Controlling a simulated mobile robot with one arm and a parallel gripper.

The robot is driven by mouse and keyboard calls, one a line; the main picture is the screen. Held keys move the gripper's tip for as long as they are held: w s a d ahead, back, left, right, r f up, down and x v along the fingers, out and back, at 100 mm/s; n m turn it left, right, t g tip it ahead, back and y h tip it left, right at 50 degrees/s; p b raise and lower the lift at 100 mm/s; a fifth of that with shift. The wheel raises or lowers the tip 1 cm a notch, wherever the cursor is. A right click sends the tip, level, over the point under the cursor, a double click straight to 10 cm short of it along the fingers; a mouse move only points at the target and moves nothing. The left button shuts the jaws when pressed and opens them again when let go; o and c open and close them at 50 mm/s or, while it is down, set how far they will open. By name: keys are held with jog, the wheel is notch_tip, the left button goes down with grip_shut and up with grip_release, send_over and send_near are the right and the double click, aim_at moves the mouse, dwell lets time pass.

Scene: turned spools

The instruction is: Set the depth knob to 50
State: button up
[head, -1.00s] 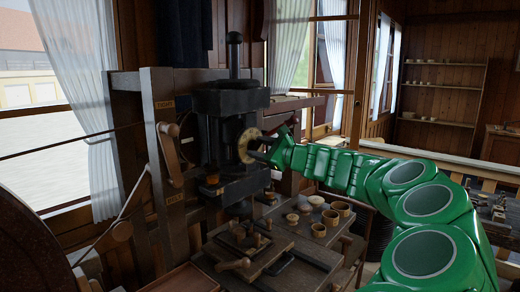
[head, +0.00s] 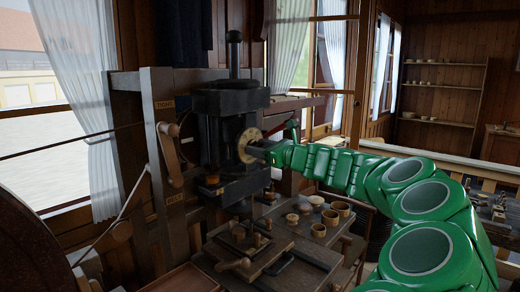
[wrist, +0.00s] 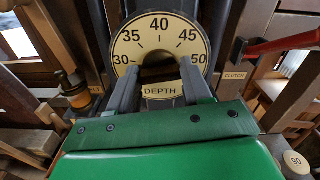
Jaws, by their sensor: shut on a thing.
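The depth dial (wrist: 160,40) is a cream ring with black numbers, 30 at left, 40 at the top and 50 at right. A plate marked DEPTH (wrist: 162,89) sits below its centre. In the head view the dial (head: 247,145) is on the front of the dark machine head. My gripper (wrist: 157,75) is at the dial's centre, its two grey fingers shut on the depth knob, which is mostly hidden between and behind them. I cannot make out a pointer or the knob's setting. In the head view my green gripper (head: 269,153) reaches the dial from the right.
A red lever (wrist: 283,45) and a CLUTCH plate (wrist: 235,75) are right of the dial. An amber-coloured part (wrist: 73,85) is at left. Below the machine head, a bench (head: 295,243) carries several small turned cups (head: 330,217).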

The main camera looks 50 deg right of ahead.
jog(key=shift+f, duration=0.1)
jog(key=o, duration=1.1)
jog(key=shift+c, duration=0.2)
jog(key=shift+s, duration=0.1)
jog(key=s, duration=0.7)
jog(key=shift+s, duration=0.25)
